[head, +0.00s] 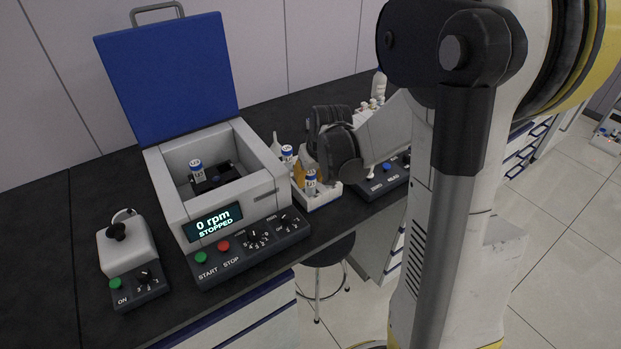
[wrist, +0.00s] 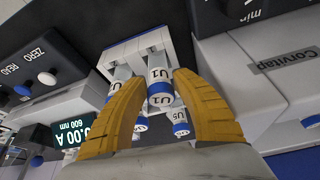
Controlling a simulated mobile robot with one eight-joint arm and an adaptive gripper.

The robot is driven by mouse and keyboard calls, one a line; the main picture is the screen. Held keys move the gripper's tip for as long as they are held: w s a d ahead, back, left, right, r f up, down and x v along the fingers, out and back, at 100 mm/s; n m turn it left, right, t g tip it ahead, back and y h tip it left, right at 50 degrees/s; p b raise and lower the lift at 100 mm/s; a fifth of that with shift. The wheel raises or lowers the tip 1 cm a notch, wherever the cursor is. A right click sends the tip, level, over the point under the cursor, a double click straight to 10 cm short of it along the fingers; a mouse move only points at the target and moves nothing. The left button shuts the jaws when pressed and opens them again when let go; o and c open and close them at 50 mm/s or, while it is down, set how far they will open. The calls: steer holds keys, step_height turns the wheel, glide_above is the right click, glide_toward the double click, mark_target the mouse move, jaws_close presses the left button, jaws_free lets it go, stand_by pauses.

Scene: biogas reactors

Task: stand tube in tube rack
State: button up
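My gripper (wrist: 160,78) has its two yellow fingers closed in on both sides of a tube marked U1 (wrist: 159,74), which has a blue band. This tube is over or in the white tube rack (wrist: 122,54); I cannot tell whether its bottom rests in a hole. Other blue-banded tubes show beside it, one to the left (wrist: 119,77) and one marked U5 (wrist: 180,118). In the head view the rack (head: 325,197) stands right of the centrifuge, with one tube at the back (head: 288,155) and one in front (head: 311,182); my gripper partly hides it.
The centrifuge (head: 166,205) has its blue lid (head: 170,80) up, reads 0 rpm STOPPED and holds a tube (head: 197,171) in its rotor. A small mixer (head: 127,247) stands at the left. A photometer (head: 381,184) stands close to the rack's right.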

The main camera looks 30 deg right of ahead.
steer(key=d+p+v, duration=0.1)
steer(key=p+v, duration=0.4)
steer(key=v, duration=0.7)
steer(key=s+a+r+t, duration=0.1)
steer(key=s+a+r, duration=0.2)
steer(key=s+a, duration=0.3)
steer(key=s+a+r+n+t, duration=0.1)
steer(key=s+a+r, duration=0.2)
steer(key=s+a, duration=0.4)
steer(key=a, duration=0.3)
steer(key=shift+s+r+n+t+y, duration=0.2)
steer(key=shift+n+t+y, duration=0.1)
steer(key=shift+t, duration=0.1)
